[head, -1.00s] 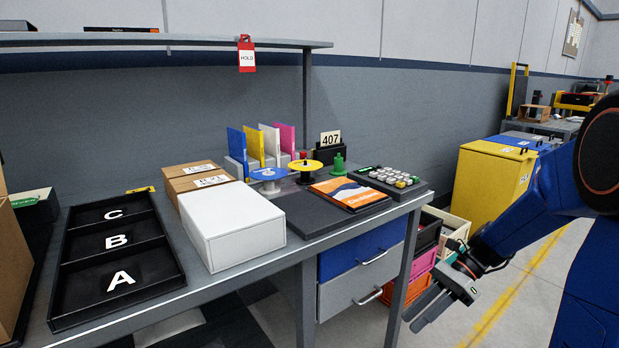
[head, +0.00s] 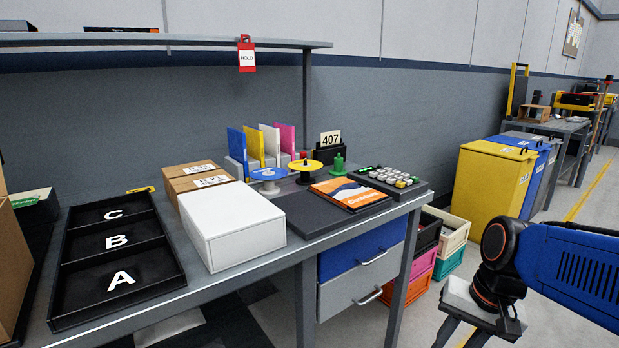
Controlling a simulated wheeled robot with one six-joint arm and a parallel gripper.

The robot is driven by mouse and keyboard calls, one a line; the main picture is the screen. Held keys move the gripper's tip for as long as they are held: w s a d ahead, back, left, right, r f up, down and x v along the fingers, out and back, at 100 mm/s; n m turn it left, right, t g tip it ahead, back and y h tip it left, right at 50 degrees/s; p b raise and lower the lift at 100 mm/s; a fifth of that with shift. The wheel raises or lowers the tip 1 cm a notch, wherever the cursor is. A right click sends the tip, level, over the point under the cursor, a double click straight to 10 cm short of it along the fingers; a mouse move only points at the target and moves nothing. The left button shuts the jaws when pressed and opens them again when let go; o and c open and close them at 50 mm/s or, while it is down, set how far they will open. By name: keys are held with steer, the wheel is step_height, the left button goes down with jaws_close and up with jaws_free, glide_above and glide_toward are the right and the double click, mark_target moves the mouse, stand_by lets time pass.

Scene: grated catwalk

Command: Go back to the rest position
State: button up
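My gripper (head: 462,335) is at the lower right of the head view, to the right of the workbench and below its top, over the floor. Its fingers point down and run out of the bottom of the picture. Two fingers show with a gap between them, but their tips are cut off. My blue arm (head: 575,265) comes in from the right edge. The gripper is apart from the bench and its drawers.
The workbench (head: 350,228) carries a black A-B-C tray (head: 176,262), a white box (head: 232,225), a magazine (head: 350,193) and a keypad (head: 392,180). Stacked crates (head: 447,262) stand beside it. A yellow bin (head: 493,184) stands behind them. Open floor lies at right.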

steer(key=s+n+t, duration=0.1)
steer(key=s+d+r+n+t+h, duration=0.1)
steer(key=n, duration=0.1)
steer(key=s+d+r+n+t+h, duration=0.1)
steer(key=s+n, duration=0.1)
steer(key=shift+r+t, duration=0.2)
steer(key=shift+t, duration=0.1)
steer(key=shift+d, duration=0.15)
